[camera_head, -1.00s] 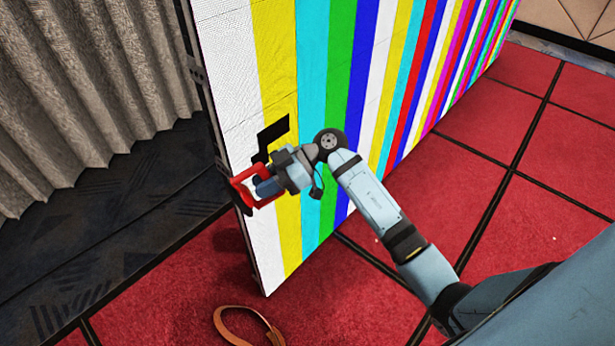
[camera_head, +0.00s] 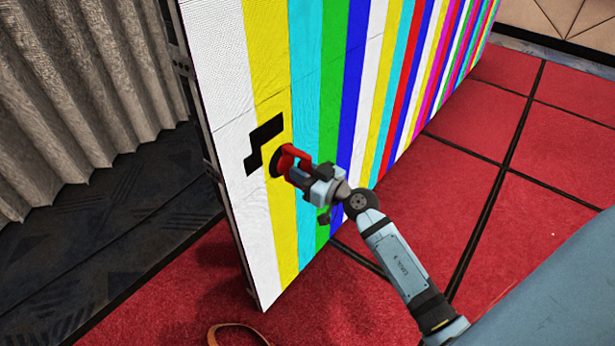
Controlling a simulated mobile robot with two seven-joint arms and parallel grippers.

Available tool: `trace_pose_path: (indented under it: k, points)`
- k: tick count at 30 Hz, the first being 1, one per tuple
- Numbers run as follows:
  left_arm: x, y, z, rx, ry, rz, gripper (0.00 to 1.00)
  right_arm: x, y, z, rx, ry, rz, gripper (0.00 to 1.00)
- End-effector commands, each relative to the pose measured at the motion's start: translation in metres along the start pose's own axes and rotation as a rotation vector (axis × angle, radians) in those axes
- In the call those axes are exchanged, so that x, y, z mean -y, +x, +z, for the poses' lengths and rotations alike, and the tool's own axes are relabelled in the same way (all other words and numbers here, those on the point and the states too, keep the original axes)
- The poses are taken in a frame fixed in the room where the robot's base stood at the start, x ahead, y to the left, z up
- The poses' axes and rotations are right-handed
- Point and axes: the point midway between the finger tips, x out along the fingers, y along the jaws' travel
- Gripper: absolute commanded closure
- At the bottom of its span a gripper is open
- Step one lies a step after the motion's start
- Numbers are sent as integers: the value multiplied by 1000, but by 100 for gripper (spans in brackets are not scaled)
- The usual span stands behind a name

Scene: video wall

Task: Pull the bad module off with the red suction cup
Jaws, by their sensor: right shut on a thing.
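The video wall (camera_head: 307,75) shows vertical colour stripes. The bad module (camera_head: 264,138) shows as a black, stepped patch across the white and yellow stripes near the wall's left edge. My right gripper (camera_head: 296,177) is shut on the red suction cup (camera_head: 290,157) by its handle. The cup's dark round pad faces the wall at the yellow stripe, just right of and below the black patch. I cannot tell whether the pad touches the wall. My left gripper is not in view.
A grey pleated curtain (camera_head: 80,95) hangs at the left above a dark floor strip (camera_head: 130,230). Red carpet with black lines (camera_head: 470,150) lies open at the right. A brown strap loop (camera_head: 235,328) lies on the carpet at the bottom.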

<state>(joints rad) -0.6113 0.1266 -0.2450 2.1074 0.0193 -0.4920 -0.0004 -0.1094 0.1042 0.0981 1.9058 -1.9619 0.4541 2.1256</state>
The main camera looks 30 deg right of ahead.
Motion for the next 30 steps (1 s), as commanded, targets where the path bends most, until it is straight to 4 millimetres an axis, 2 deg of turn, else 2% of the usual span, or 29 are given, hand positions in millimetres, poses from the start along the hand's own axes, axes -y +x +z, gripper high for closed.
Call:
trace_pose_path:
  k: [10, 12, 16, 22, 30]
  points:
    - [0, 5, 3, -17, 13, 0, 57, 0, 36, 1, -3, -1, -1, 100]
    - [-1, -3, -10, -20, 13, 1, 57, 0, 43, -6, 0, 3, -1, 100]
    - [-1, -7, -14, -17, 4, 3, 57, 0, 54, -5, 0, 3, -1, 100]
    - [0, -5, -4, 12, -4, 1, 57, 0, 65, -3, -1, 1, -1, 100]
    - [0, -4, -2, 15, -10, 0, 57, 0, 68, -1, -1, 0, -1, 100]
